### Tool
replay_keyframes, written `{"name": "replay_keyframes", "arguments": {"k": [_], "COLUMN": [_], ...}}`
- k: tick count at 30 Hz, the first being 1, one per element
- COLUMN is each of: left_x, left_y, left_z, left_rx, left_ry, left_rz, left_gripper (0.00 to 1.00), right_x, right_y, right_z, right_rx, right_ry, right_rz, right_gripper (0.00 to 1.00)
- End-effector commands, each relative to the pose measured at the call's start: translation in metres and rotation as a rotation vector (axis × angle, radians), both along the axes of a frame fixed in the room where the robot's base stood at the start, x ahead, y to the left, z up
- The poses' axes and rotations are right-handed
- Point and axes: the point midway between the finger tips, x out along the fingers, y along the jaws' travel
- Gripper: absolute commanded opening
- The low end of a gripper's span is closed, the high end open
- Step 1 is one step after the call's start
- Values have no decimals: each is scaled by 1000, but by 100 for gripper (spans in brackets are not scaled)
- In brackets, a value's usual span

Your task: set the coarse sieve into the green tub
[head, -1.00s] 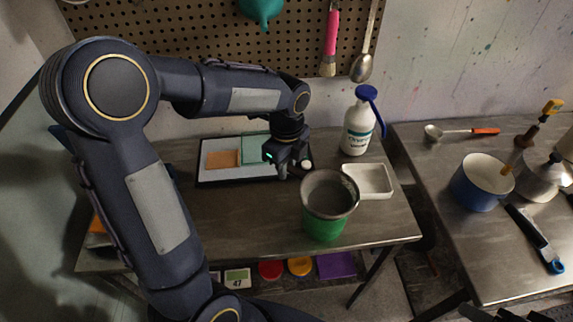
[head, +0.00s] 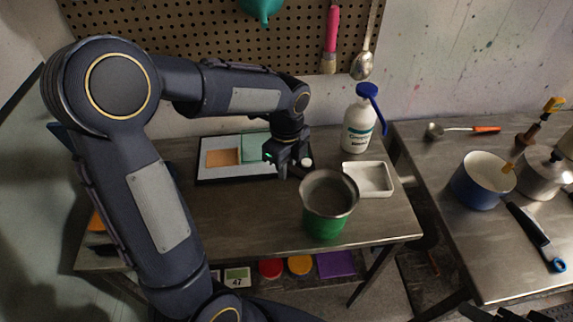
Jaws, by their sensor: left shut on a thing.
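The green tub (head: 325,227) stands near the front right of the left table. The coarse sieve (head: 330,192), a round grey metal rim with a dull mesh, is over the tub's mouth and hides most of its top. From this angle I cannot tell whether it rests on the tub or hangs just above it. My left gripper (head: 290,172) is at the back left of the sieve, shut on its handle side. Dark parts of my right gripper (head: 505,314) show at the bottom right edge; its jaws cannot be made out.
A white tray (head: 388,193) lies right of the tub, with a white bottle (head: 358,130) behind it. A dark-framed board (head: 207,176) with coloured pads lies behind my gripper. The right table holds a blue pot (head: 468,196), a kettle and tools. The left table's front middle is clear.

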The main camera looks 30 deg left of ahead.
Motion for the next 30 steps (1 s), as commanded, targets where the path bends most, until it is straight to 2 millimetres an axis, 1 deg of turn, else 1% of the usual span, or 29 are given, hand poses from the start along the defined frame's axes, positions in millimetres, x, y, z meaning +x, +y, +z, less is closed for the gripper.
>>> {"name": "replay_keyframes", "arguments": {"k": [1,6,7,14,17,20,27,30], "left_x": [0,0,0,0,1,1,1,1], "left_y": [0,0,0,0,0,0,0,0], "left_z": [-1,0,0,0,5,18,59,70], "left_rx": [0,0,0,0,0,-1,-1,-1], "left_ry": [0,0,0,0,-2,-6,-4,-3], "left_rz": [0,0,0,0,0,1,1,1], "left_gripper": [21,43,45,45,45,45,45,45], "right_x": [0,0,0,0,0,0,0,0], "right_y": [0,0,0,0,0,0,0,0], "right_z": [-1,0,0,0,-1,-1,-3,-4], "right_rx": [0,0,0,0,0,0,0,0], "right_ry": [0,0,0,0,0,0,0,0], "right_rz": [0,0,0,0,0,0,0,0], "right_gripper": [50,50,50,50,50,50,50,50]}}
